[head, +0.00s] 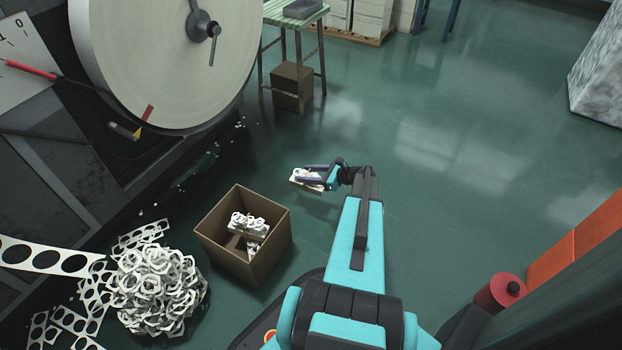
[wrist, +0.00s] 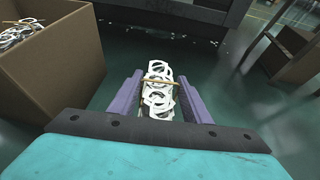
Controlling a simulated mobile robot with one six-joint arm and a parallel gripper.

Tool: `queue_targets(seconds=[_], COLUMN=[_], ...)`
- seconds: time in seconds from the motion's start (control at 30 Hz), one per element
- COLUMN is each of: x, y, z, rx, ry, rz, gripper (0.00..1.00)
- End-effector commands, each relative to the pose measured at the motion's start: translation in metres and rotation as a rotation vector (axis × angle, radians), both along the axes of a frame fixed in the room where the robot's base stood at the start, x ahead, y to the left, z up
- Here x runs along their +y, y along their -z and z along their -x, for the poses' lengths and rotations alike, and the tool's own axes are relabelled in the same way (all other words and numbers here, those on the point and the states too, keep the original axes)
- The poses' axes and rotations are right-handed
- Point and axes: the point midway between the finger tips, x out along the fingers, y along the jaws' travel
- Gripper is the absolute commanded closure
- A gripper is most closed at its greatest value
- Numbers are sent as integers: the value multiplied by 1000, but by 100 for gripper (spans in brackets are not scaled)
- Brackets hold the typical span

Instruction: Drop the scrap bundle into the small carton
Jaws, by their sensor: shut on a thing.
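My gripper (head: 312,174) is shut on a white paper scrap bundle (head: 303,181). In the wrist view the bundle (wrist: 158,95) sits between the two purple fingers, with a thin tan band around it. An open brown carton (head: 272,255) stands on the floor, left of and nearer than the gripper in the head view. White scrap (head: 248,226) lies inside it. The carton also shows at the upper left of the wrist view (wrist: 55,70). The gripper is beside the carton, not over it.
A heap of white ring scrap (head: 160,290) lies left of the carton, with punched strips (head: 50,260) around it. A large paper reel machine (head: 160,60) stands behind. Another brown box (head: 291,86) stands under a table (head: 295,22).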

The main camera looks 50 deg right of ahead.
Motion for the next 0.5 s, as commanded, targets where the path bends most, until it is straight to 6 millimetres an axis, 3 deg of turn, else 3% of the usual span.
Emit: queue_targets(seconds=[0.27,0.5], x=[47,102], y=[-70,-136], z=[-45,-82], rx=[-9,-12], ry=[-90,-178], rz=[2,1], gripper=[82,82])
